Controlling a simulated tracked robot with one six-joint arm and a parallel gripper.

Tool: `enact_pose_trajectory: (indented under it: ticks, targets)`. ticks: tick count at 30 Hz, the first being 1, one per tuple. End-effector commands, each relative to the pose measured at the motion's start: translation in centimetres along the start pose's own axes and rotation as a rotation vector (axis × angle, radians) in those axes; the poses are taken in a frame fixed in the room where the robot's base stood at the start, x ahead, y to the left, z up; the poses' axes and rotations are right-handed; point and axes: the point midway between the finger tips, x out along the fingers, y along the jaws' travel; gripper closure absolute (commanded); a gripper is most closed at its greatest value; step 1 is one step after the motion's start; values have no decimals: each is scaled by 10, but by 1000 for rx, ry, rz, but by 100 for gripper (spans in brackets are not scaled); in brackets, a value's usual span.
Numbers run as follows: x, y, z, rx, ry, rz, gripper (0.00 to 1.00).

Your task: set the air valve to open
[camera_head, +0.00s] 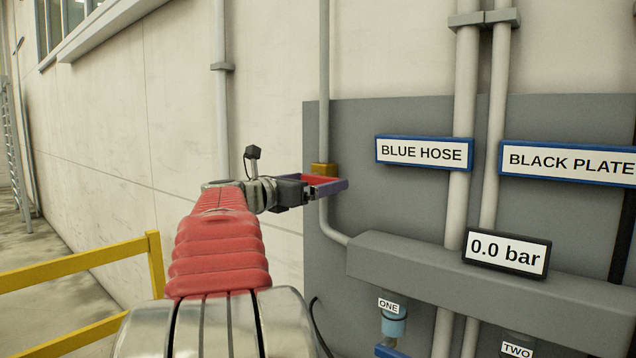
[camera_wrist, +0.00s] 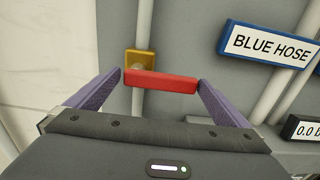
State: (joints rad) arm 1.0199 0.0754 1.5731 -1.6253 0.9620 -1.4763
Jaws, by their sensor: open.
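The air valve has a brass-coloured body (camera_head: 323,169) on a thin vertical grey pipe; the body also shows in the wrist view (camera_wrist: 140,60). Its red lever (camera_wrist: 160,81) lies crosswise to the pipe, reaching right from the body. My gripper (camera_head: 333,185) is at the valve, and its purple fingers show in the wrist view (camera_wrist: 161,77). The fingers are spread wide, one near each end of the lever. They look apart from it, though contact at the left end is hard to judge. In the head view the fingers partly hide the lever.
A display (camera_head: 506,252) reads 0.0 bar on the grey manifold (camera_head: 420,268). Signs "BLUE HOSE" (camera_head: 424,152) and "BLACK PLATE" (camera_head: 570,162) stand right of the valve. Fittings labelled ONE (camera_head: 388,305) and TWO (camera_head: 517,350) hang below. A yellow rail (camera_head: 75,262) is at left.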

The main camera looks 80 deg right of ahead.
Motion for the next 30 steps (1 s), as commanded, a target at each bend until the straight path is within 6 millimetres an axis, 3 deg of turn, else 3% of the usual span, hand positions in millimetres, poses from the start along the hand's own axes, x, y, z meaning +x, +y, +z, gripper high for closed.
enact_pose_trajectory:
  ticks: [6,15,30]
  targets:
    - [19,0,0,0,0,0,0]
    - [20,0,0,0,0,0,0]
    - [20,1,0,0,0,3,34]
